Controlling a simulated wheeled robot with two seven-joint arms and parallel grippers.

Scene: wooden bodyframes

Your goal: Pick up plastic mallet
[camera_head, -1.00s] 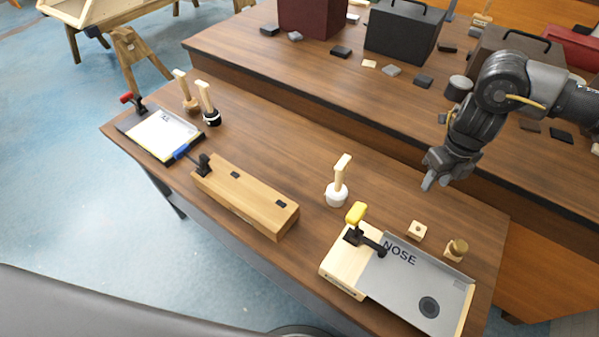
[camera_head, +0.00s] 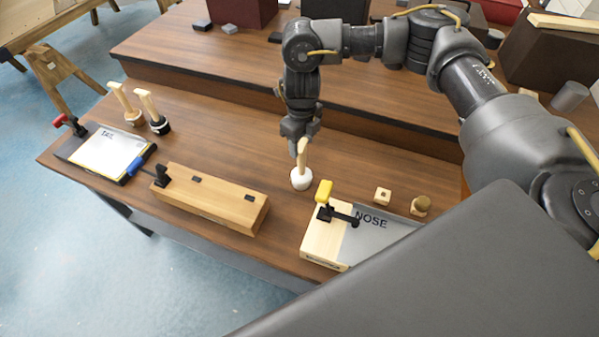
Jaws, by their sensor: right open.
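A mallet with a white head, likely the plastic one (camera_head: 301,180), stands head-down on the wooden bench (camera_head: 225,140), its pale handle pointing up. My right gripper (camera_head: 301,143) is open and directly above it, with the fingertips at the top of the handle. I cannot tell whether they touch it. Two other mallets stand at the back left: one with a wooden head (camera_head: 133,117) and one with a black and white head (camera_head: 160,126). My left gripper is not in view.
A wooden block (camera_head: 215,200) lies left of the white mallet. A NOSE fixture (camera_head: 325,242) with a yellow-handled clamp (camera_head: 323,192) is in front right. Small wooden pieces (camera_head: 382,195) sit behind it. A TAIL board (camera_head: 105,150) is at far left. A raised shelf runs behind.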

